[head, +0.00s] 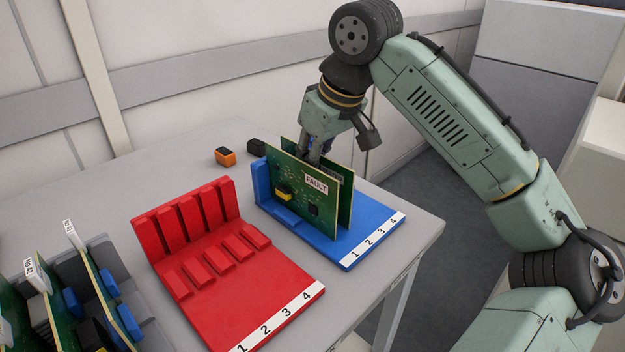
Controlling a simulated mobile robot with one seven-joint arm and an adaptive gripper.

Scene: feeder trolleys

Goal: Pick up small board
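Two green circuit boards stand upright in a blue rack (365,238) with slots marked 1 to 4. The front board (290,190) carries a white FAULT label and a yellow part. The rear board (346,190) stands close behind it and is mostly hidden. I cannot tell which one is the small board. My gripper (312,157) points down at the top of these boards, with dark fingertips behind the front board's upper edge. The front board hides the fingertips' lower ends, so I cannot see whether they touch or hold a board.
An empty red rack (250,300) with numbered slots stands left of the blue one. A grey rack (150,325) at the lower left holds several labelled boards. An orange-and-black block (225,157) and a black block (257,147) lie behind. The grey table (425,228) ends at right.

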